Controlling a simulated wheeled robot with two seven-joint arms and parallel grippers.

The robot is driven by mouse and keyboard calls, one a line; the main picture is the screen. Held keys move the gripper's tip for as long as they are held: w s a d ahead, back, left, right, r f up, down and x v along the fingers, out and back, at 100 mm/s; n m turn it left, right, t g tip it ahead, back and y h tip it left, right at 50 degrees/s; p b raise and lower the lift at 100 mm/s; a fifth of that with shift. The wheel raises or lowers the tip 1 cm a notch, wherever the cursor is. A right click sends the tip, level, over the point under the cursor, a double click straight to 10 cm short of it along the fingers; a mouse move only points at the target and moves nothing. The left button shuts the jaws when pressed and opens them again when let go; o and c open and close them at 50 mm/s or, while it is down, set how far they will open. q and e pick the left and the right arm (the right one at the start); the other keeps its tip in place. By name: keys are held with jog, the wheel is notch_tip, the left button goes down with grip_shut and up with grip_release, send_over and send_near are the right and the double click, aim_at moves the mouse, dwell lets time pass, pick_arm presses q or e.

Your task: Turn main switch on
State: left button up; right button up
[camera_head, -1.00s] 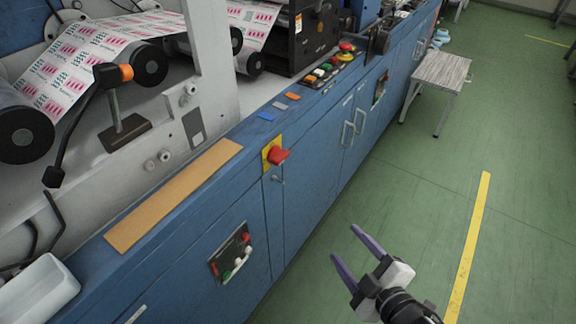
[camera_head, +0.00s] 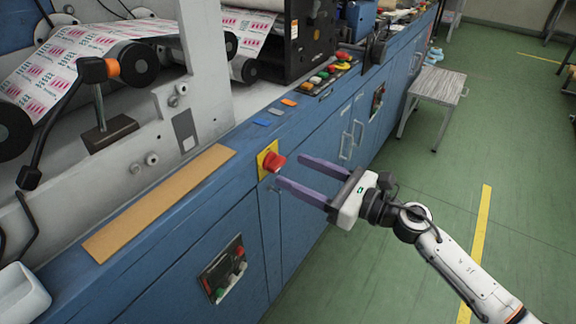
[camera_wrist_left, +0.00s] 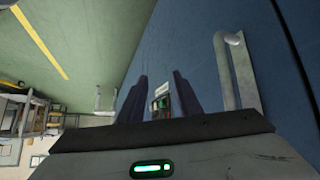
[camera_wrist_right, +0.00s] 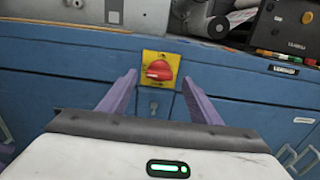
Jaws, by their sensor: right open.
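The main switch is a red rotary knob (camera_head: 273,162) on a yellow plate (camera_head: 262,160), set in the blue cabinet front. It also shows in the right wrist view as a red knob (camera_wrist_right: 159,71), beyond and between my fingertips. My right gripper (camera_head: 289,170) is open and empty, with its purple fingers pointing at the knob. The fingertips look close to the knob; I cannot tell whether they touch it.
A push-button panel (camera_head: 223,268) is on the cabinet below left. A tan strip (camera_head: 158,202) lies on the ledge. Door handles (camera_head: 346,146) are right of the switch. A small table (camera_head: 438,86) stands on the open green floor at right.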

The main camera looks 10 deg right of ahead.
aim_at(281, 165)
jog(key=shift+x, duration=1.65)
jog(key=shift+c, duration=0.2)
jog(key=c, duration=1)
